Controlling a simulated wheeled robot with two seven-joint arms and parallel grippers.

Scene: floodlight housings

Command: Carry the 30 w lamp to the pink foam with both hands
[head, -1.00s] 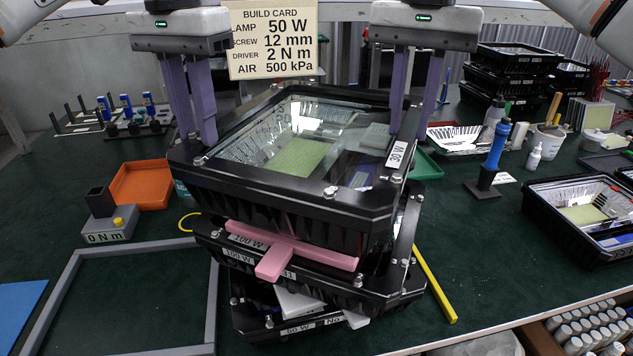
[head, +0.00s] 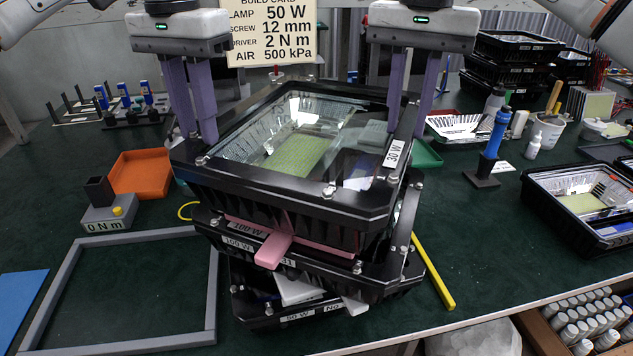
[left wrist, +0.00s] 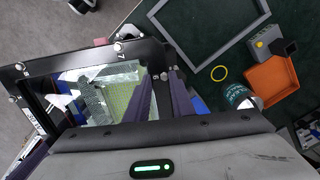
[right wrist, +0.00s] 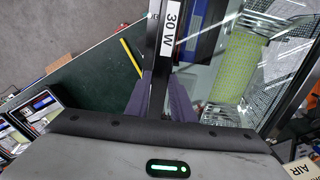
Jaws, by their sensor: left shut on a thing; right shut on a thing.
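The 30 W lamp (head: 268,181) is a black square housing with a glass front, facing up. My left gripper (head: 199,138) is shut on its left side and my right gripper (head: 406,132) on its right side. The lamp also shows in the left wrist view (left wrist: 88,60) and the right wrist view (right wrist: 172,22). The pink foam (head: 274,251) lies under the lamp, on top of a stacked 100 W housing (head: 375,283). Much of the foam is hidden by the lamp. I cannot tell whether the lamp touches it.
A grey frame (head: 213,300) and an orange tray (head: 141,172) are on the left. A yellow bar (head: 433,275) lies right of the stack. A blue driver (head: 494,135) stands on the right, near another lamp housing (head: 560,229). Green table is clear between them.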

